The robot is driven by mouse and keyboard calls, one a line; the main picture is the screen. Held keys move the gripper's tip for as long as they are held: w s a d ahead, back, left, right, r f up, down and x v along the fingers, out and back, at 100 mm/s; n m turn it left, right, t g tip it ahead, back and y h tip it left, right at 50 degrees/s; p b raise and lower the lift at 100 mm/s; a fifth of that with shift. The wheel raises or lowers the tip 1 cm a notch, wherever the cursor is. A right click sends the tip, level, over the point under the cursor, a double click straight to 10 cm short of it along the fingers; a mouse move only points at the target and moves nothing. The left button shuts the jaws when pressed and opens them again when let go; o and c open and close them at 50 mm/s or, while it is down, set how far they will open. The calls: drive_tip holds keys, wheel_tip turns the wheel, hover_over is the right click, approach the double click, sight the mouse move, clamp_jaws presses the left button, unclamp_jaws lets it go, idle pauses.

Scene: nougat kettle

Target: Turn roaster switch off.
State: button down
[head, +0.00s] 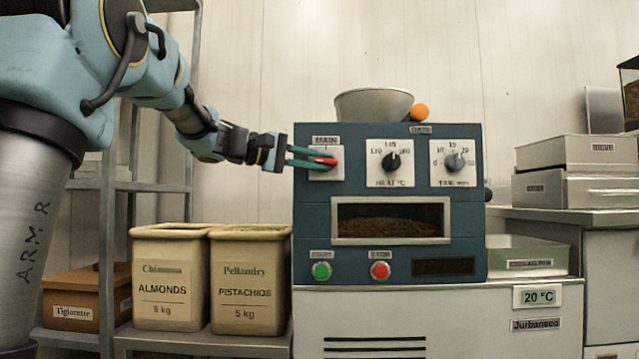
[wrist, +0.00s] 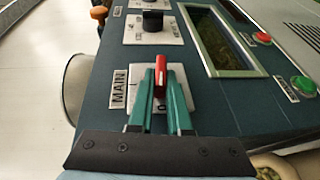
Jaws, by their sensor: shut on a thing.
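The roaster (head: 312,225) is a dark blue cabinet. Its red MAIN switch lever (head: 326,161) is on a pale plate at the upper left of the front. The lever lies roughly level in the head view. In the wrist view the red lever (wrist: 160,72) stands between the green fingers of my gripper (wrist: 162,82), which is shut on it. A 0 mark shows between the fingers near the lever's near end, and an I mark lies left of them. In the head view my gripper (head: 311,157) reaches in from the left, and its fingers partly cover the plate.
A heat dial (head: 391,162) and a time dial (head: 455,161) sit to the right. Green (head: 321,270) and red (head: 380,270) buttons are below the window. Almond (head: 165,280) and pistachio (head: 250,285) bins stand left. A metal bowl (head: 373,104) is on top.

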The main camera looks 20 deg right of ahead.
drive_tip(key=shift+f+h+b, duration=0.25)
drive_tip(key=shift+h+b, duration=0.35)
drive_tip(key=shift+b, duration=0.3)
drive_tip(key=shift+r+n, duration=0.15)
drive_tip(key=shift+n, duration=0.15)
drive_tip(key=c, duration=0.9)
unclamp_jaws()
drive_tip(key=shift+o, duration=0.2)
drive_tip(key=a+p, duration=0.1)
drive_tip(key=a, duration=0.9)
drive_tip(key=shift+w+a+p, duration=0.2)
drive_tip(key=shift+a+p, duration=0.1)
drive_tip(key=shift+a, duration=0.1)
